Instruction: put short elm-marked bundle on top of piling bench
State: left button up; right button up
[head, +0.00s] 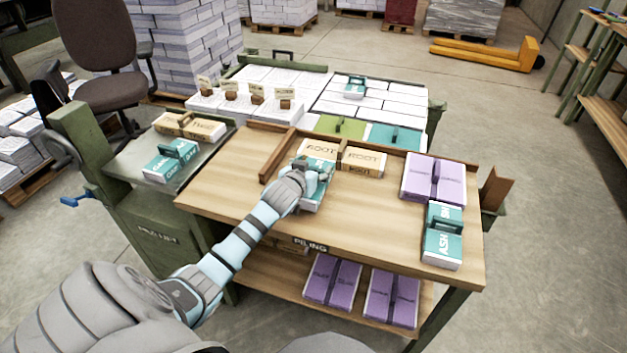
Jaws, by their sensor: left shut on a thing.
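The piling bench (235,190) is a wooden-topped bench with a "PILING" label on its front edge. My left gripper (320,172) reaches over its middle and is shut on a teal-and-white bundle (313,199). The bundle is at the bench top, just in front of the brown "ROOT" bundles; I cannot tell whether it touches the wood. My gripper and wrist hide much of it, and I cannot read its marking. My right gripper is not in view.
Brown "ROOT" bundles (362,161) stand along the bench's back. A purple bundle (420,180) and a teal "ASH" bundle (442,247) stand at the right. More purple bundles (332,280) lie on the lower shelf. A side table (125,165) holds teal and brown bundles. The bench's left front is bare.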

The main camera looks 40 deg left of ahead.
pick_arm(q)
notch_tip(320, 180, down, 3)
jog(key=shift+r+b, duration=0.15)
jog(key=shift+b, duration=0.2)
jog(key=shift+r, duration=0.1)
jog(key=o, duration=1.4)
jog(key=shift+s, duration=0.1)
jog(key=p+v, duration=0.4)
jog(key=v, duration=0.8)
